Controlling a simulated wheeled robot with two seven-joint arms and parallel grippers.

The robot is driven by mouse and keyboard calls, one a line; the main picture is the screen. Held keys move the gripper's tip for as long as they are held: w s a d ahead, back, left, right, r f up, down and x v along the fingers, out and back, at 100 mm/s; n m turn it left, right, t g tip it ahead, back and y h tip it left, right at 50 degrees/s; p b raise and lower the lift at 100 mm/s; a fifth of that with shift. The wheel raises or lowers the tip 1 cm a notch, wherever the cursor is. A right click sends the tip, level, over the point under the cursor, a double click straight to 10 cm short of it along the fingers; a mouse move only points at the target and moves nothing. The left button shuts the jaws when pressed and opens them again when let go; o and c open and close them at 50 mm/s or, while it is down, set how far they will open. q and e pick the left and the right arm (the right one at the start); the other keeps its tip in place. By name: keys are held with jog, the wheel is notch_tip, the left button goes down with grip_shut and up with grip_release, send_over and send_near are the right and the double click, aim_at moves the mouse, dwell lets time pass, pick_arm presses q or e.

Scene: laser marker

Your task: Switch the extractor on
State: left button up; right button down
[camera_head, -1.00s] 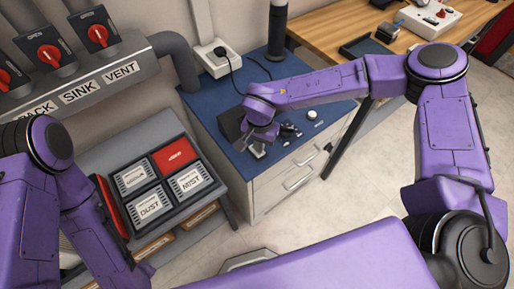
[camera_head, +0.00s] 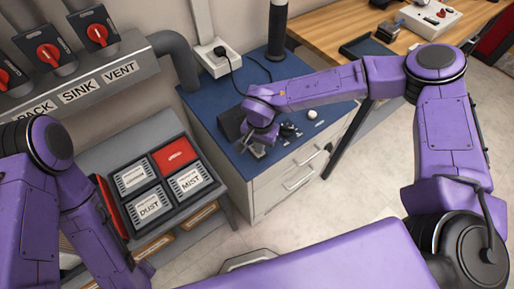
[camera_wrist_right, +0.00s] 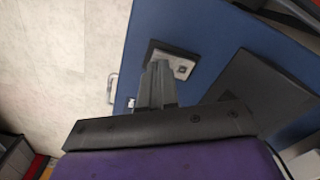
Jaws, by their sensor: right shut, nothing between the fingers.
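My right gripper (camera_head: 257,149) is low over the blue-topped cabinet (camera_head: 215,103), beside a dark box (camera_head: 231,122). In the right wrist view its two grey fingers (camera_wrist_right: 157,85) are shut together with nothing between them. The fingertips overlap a small dark-framed plate (camera_wrist_right: 181,66) with a light face on the blue top. I cannot tell whether they touch it, and they hide part of it. The dark box (camera_wrist_right: 256,95) shows to the right of the fingers. No view makes plain which part is the extractor's switch. My left gripper is out of view.
Small knobs (camera_head: 290,130) and a white round button (camera_head: 312,114) are near the cabinet's front edge. A white socket box (camera_head: 214,57) with a black plug and cable stands behind. Red rotary switches (camera_head: 49,54) line the grey panel at left, above labelled boxes (camera_head: 150,205).

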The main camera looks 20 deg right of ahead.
jog(key=shift+f, duration=0.55)
jog(key=shift+r, duration=0.1)
notch_tip(320, 180, up, 7)
jog(key=p, duration=0.7)
dwell(0.5)
jog(key=s+d+f+h, duration=0.3)
jog(key=s+f, duration=0.4)
jog(key=s+d+f+n+t, duration=0.1)
jog(key=s+d+f+t, duration=0.1)
jog(key=s+d, duration=0.55)
jog(key=s+d+f+n+t, duration=0.1)
jog(key=s+d+f, duration=0.2)
jog(key=s+d, duration=0.45)
notch_tip(320, 180, down, 11)
jog(key=s+b, duration=0.1)
jog(key=b, duration=0.9)
jog(key=shift+s+a+m+b, duration=0.4)
